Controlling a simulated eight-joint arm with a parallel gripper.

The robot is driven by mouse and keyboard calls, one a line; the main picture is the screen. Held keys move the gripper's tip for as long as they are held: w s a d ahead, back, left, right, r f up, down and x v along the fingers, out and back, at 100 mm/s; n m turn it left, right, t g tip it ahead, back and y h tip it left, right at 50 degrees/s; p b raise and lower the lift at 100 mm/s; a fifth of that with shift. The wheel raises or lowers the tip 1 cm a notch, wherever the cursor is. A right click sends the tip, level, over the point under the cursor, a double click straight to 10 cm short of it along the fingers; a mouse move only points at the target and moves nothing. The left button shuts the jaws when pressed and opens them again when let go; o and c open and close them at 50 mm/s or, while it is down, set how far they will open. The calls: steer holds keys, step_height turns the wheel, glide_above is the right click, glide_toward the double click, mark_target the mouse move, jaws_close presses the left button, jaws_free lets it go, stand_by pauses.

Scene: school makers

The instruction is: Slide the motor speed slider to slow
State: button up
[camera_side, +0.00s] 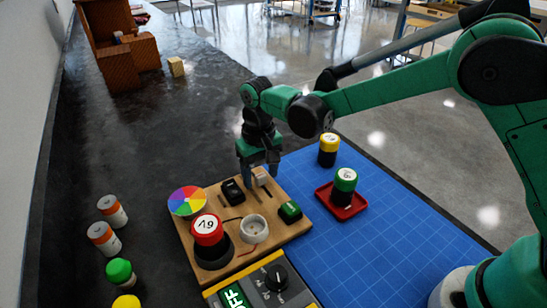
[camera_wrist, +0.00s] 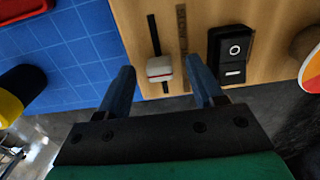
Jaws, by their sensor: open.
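The motor speed slider has a white knob with a red line (camera_wrist: 160,70) on a narrow black slot in the wooden board (camera_wrist: 205,12). In the wrist view the knob sits toward the near end of the slot, with more slot visible beyond it. My gripper (camera_wrist: 159,68) is open, with one finger on each side of the knob and a visible gap to both. In the side view my gripper (camera_side: 259,177) points down over the board's back edge, and the pale knob (camera_side: 262,176) shows between its fingers.
A black rocker switch (camera_wrist: 233,55) is close beside one finger. A yellow meter (camera_side: 262,285) stands in front.

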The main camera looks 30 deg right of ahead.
jaws_close()
stand_by(1.4)
